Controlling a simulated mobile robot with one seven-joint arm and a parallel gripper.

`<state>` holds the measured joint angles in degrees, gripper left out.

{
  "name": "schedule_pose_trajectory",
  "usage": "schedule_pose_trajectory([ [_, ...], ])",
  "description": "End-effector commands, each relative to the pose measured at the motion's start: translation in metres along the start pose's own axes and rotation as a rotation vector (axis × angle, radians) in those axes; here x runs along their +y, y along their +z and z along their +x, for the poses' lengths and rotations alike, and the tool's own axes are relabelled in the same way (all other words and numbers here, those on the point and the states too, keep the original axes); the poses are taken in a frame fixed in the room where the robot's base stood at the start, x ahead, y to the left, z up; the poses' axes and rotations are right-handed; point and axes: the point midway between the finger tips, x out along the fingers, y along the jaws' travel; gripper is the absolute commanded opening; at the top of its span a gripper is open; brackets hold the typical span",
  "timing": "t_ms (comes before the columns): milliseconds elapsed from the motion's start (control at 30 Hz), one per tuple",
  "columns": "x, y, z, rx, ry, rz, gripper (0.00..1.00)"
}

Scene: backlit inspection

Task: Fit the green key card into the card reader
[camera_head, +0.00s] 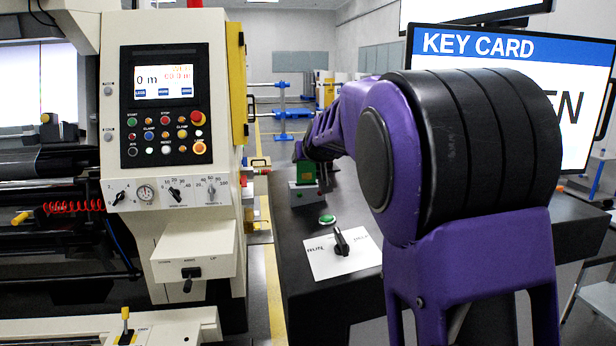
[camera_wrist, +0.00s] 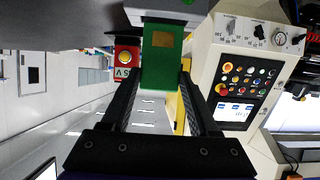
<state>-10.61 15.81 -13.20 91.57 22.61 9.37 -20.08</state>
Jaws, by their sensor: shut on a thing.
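The green key card (camera_wrist: 160,62), with a gold chip patch, is between the two dark fingers of my gripper (camera_wrist: 159,80) in the wrist view. My gripper is shut on it. The card reader (camera_wrist: 168,6), a pale grey box, shows at the top of the wrist view, at the card's far end. In the head view the card (camera_head: 306,172) stands upright just above the reader (camera_head: 303,195) on the dark table. I cannot tell whether its edge is in the slot. My purple arm hides part of the gripper in the head view.
The dark table (camera_head: 305,262) carries a green button (camera_head: 327,219) and a white plate with a black RUN knob (camera_head: 341,243). A machine with a control panel (camera_head: 165,105) stands at the left. A KEY CARD screen (camera_head: 480,46) is behind my arm.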

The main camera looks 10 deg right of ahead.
Motion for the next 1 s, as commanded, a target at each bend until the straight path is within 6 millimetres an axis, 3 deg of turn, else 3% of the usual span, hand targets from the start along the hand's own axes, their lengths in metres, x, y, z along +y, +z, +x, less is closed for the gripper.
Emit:
schedule_pose_trajectory([
  [200, 0.001, 0.029, 0.014, -0.001, 0.002, 0.001, 0.09],
  [600, 0.000, 0.035, 0.017, 0.000, 0.000, 0.000, 0.09],
  [633, 0.000, 0.033, 0.016, 0.000, 0.000, 0.000, 0.66],
  [767, 0.000, 0.033, 0.016, 0.000, 0.000, 0.000, 0.90],
  [1000, 0.000, 0.033, 0.016, 0.000, 0.000, 0.000, 0.91],
])
